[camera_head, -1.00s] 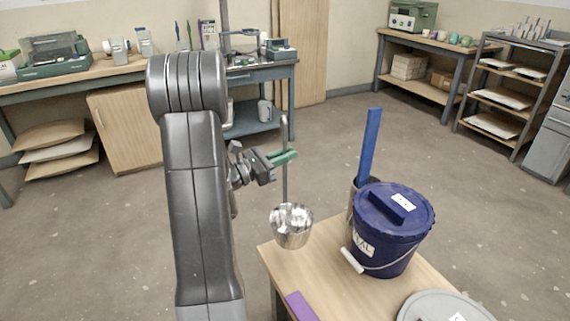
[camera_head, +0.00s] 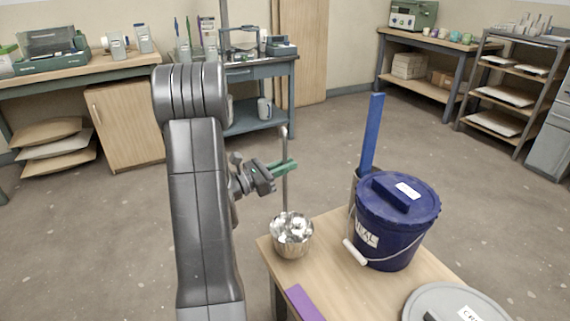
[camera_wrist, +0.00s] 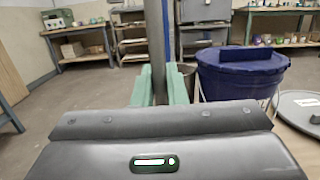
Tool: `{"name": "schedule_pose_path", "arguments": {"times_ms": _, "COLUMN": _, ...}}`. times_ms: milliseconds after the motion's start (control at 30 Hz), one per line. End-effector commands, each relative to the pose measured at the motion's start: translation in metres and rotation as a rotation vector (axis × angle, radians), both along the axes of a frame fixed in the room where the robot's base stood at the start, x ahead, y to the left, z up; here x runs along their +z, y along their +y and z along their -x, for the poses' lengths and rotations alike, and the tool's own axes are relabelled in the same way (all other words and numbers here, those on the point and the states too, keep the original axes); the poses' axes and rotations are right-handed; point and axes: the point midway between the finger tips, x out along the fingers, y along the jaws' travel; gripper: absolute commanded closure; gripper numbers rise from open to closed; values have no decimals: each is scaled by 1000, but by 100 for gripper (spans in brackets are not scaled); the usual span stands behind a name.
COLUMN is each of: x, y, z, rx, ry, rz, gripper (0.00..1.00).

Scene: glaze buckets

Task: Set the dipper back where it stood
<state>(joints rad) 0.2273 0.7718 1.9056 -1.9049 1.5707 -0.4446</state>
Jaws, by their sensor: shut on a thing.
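The dipper is a shiny metal cup (camera_head: 292,236) on a long upright rod (camera_head: 284,150). My gripper (camera_head: 283,167), with green fingers, is shut on the rod well above the cup. In the wrist view the rod (camera_wrist: 157,45) stands between the green fingers (camera_wrist: 160,88). The cup is at the left back corner of the wooden table (camera_head: 335,285); I cannot tell whether its base touches the top. The cup is hidden in the wrist view.
A dark blue lidded bucket (camera_head: 398,225) stands right of the dipper; it also shows in the wrist view (camera_wrist: 240,78). Behind it is a metal container (camera_head: 354,187) with a blue stick (camera_head: 371,135). A purple strip (camera_head: 303,303) and grey lid (camera_head: 455,304) are at the front.

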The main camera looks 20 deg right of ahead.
Motion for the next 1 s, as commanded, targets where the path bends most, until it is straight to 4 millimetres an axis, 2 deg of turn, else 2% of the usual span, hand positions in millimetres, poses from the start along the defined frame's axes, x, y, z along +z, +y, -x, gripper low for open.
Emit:
{"name": "schedule_pose_path", "arguments": {"times_ms": 967, "x": -13, "y": 0, "z": 0, "rx": 0, "ry": 0, "rz": 1, "gripper": 100}}
{"name": "schedule_pose_path", "arguments": {"times_ms": 1000, "x": -12, "y": 0, "z": 0, "rx": 0, "ry": 0, "rz": 1, "gripper": 80}}
